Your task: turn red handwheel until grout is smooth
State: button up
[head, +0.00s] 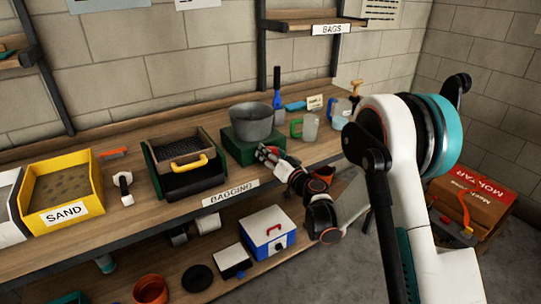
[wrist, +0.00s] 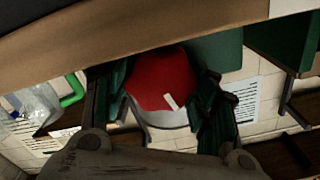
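The green box (head: 235,149) stands on the workbench with a grey pot (head: 253,121) on top. In the wrist view, the red handwheel (wrist: 160,82) with a white mark fills most of the space between my two dark green fingers. My gripper (head: 266,154) is at the front of the box, and in the wrist view its fingers (wrist: 164,85) stand on either side of the wheel. The fingers are apart; whether they press on the rim is not clear. The wheel is mostly hidden by my gripper in the head view. The grout inside the pot cannot be made out.
A tray with a yellow handle (head: 188,162) stands left of the box, beyond it a yellow sand bin (head: 93,180). A lower shelf holds a white and blue box (head: 267,234). The bench's front edge runs below my gripper.

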jog(key=o, duration=0.3)
